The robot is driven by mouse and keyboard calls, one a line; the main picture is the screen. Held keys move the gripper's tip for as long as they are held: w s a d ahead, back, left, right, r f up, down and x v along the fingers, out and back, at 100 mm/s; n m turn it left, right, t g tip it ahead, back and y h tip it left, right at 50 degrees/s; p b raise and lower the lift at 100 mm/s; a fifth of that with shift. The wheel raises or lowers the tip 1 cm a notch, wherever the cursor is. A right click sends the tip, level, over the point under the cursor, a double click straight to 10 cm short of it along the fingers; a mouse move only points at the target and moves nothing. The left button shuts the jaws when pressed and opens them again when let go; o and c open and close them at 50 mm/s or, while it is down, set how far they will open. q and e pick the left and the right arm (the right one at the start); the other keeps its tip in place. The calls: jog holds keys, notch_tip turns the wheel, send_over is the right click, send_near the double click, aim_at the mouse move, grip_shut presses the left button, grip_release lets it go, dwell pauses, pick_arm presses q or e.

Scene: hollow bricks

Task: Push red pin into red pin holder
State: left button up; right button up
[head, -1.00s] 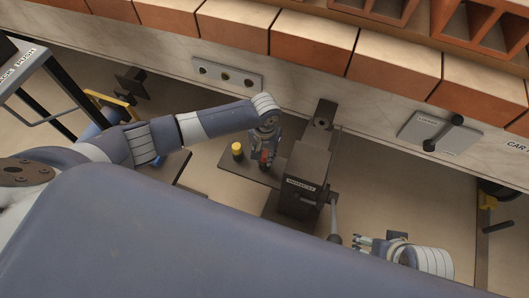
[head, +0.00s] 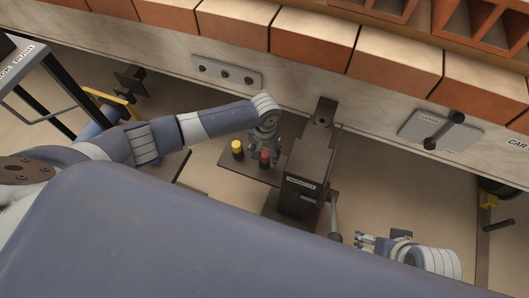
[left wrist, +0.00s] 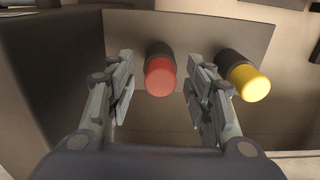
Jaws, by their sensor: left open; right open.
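The red pin (left wrist: 160,77) shows its rounded red end, with its dark cylindrical holder (left wrist: 157,52) behind it in the left wrist view. The pin also shows in the head view (head: 265,155), on the dark plate beside the machine. How deep it sits in the holder I cannot tell. My left gripper (left wrist: 160,58) is open, with one finger on each side of the red pin and gaps between; it is above the plate in the head view (head: 264,152). My right gripper (head: 364,241) is open and empty at the lower right, away from the pin.
A yellow pin (left wrist: 250,84) in a dark holder stands close beside my left gripper's right finger. The dark machine (head: 306,178) with a lever (head: 334,220) stands right of the pins. The stone wall with bricks (head: 310,38) lies behind.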

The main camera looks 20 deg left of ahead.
pick_arm(q)
notch_tip(320, 180, up, 12)
dwell(0.5)
dwell(0.4)
